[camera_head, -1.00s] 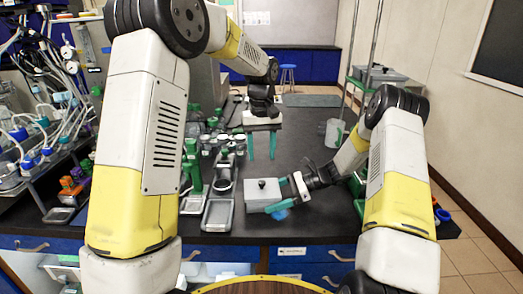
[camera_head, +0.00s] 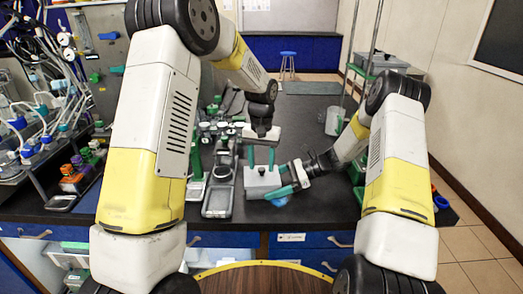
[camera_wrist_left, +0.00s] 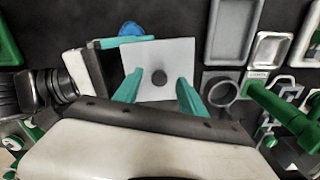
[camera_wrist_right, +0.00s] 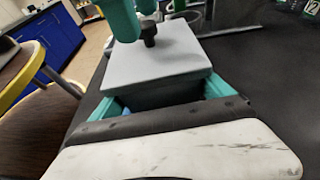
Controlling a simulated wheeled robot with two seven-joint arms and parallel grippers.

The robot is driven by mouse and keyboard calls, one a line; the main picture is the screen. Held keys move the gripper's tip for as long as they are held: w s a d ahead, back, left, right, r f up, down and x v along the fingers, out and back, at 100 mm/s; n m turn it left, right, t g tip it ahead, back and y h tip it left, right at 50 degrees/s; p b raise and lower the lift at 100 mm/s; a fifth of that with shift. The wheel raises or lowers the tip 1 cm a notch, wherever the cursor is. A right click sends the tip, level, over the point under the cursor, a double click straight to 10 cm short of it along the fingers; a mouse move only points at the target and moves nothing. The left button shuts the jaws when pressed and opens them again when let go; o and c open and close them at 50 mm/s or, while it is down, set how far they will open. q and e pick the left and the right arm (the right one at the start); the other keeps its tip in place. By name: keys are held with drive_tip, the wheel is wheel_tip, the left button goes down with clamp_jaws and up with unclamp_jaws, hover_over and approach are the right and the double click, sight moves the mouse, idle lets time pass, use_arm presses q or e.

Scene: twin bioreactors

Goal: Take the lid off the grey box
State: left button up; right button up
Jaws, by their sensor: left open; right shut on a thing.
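The grey box (camera_wrist_right: 165,97) stands on the dark bench under its flat, pale grey lid (camera_head: 262,180). The lid has a small dark knob (camera_wrist_left: 158,77) in its middle and sits on the box. My left gripper (camera_head: 261,163) points down over the lid, open, with its green fingers on either side of the knob; contact with the knob is not clear. My right gripper (camera_head: 287,182) comes in from the right and is shut on the box body below the lid, one finger along each side. The lid hides most of the box body.
A grey tray (camera_head: 217,203) and a round grey cup (camera_wrist_left: 221,92) stand close to the left of the box in the head view. Green-capped items (camera_head: 197,158) crowd further left. A blue object (camera_wrist_left: 131,29) lies beside the box. The bench to the right is mostly clear.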

use_arm(q)
drive_tip(key=shift+f, duration=1.1)
clamp_jaws()
drive_tip(key=shift+r, duration=0.2)
drive_tip(key=shift+r, duration=0.95)
